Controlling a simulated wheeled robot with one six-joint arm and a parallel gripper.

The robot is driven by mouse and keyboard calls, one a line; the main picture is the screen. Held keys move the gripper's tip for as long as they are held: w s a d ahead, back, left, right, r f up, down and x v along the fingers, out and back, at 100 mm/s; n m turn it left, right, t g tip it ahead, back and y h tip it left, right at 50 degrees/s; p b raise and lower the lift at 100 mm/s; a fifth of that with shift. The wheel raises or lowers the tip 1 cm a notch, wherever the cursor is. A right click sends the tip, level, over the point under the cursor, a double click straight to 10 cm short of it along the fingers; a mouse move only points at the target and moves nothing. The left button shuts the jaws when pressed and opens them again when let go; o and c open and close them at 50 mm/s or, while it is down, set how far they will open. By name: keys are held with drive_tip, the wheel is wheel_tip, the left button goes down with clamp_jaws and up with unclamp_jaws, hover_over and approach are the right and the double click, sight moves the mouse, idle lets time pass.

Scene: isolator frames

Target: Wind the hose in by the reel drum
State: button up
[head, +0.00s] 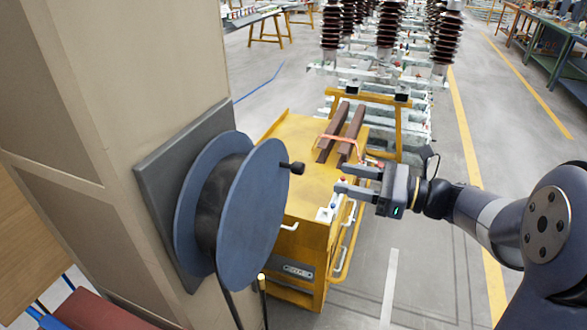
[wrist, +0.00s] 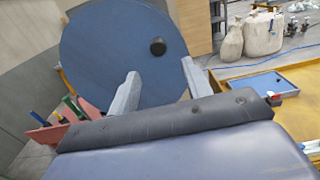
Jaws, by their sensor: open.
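The reel drum (head: 255,215) is a blue disc-sided reel on a dark grey plate (head: 160,165) fixed to a beige pillar. Dark hose (head: 210,210) is wound between its discs, and a length (head: 228,300) hangs below. A black knob (head: 298,168) sticks out near the upper right rim of the front disc. In the wrist view the knob (wrist: 158,46) shows against the blue disc (wrist: 110,50). My gripper (head: 339,177) is open and empty, to the right of the knob and apart from it. In the wrist view its fingers (wrist: 160,75) point toward the disc, with the knob between their lines.
A yellow cabinet (head: 290,195) stands right behind the reel, with brown bars (head: 345,130) on top. Insulator stacks (head: 388,28) stand at the back. In the wrist view, sacks (wrist: 262,32) and a blue tray (wrist: 262,84) lie right. The floor right of the cabinet is clear.

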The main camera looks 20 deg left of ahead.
sight(303, 170)
drive_tip(key=a, duration=0.3)
drive_tip(key=a+p, duration=0.1)
drive_tip(key=a, duration=0.3)
drive_tip(key=a+p, duration=0.1)
drive_tip(key=a, duration=0.3)
drive_tip(key=shift+w, duration=0.25)
drive_tip(key=shift+c, duration=0.4)
clamp_jaws()
